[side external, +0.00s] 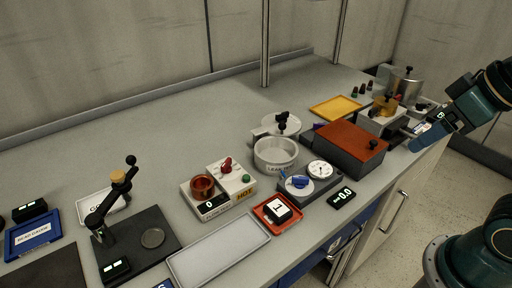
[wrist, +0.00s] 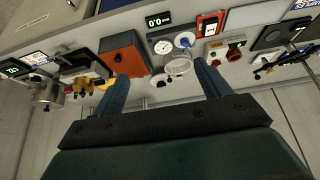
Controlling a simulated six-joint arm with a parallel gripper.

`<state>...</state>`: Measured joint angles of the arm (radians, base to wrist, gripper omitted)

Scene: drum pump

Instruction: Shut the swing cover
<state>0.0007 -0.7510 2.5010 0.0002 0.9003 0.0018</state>
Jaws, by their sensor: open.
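The swing cover (side external: 281,125) looks like a pale round disc with a black knob, lying swung aside behind a white round pot marked LEAK TEST (side external: 276,156). The pot's mouth is open. The pot also shows in the wrist view (wrist: 178,67), beyond my fingers; the cover is hard to make out there. My gripper (side external: 418,140) is at the right end of the bench, well away from the cover. In the wrist view my gripper (wrist: 161,72) has its two blue fingers wide apart, with nothing held between them.
An orange-topped grey box (side external: 350,142) stands between my gripper and the pot. A gauge unit with a blue knob (side external: 302,182) sits in front of the pot, and a HOT unit (side external: 217,188) to its left. A yellow tray (side external: 335,108) lies behind. The back left bench is clear.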

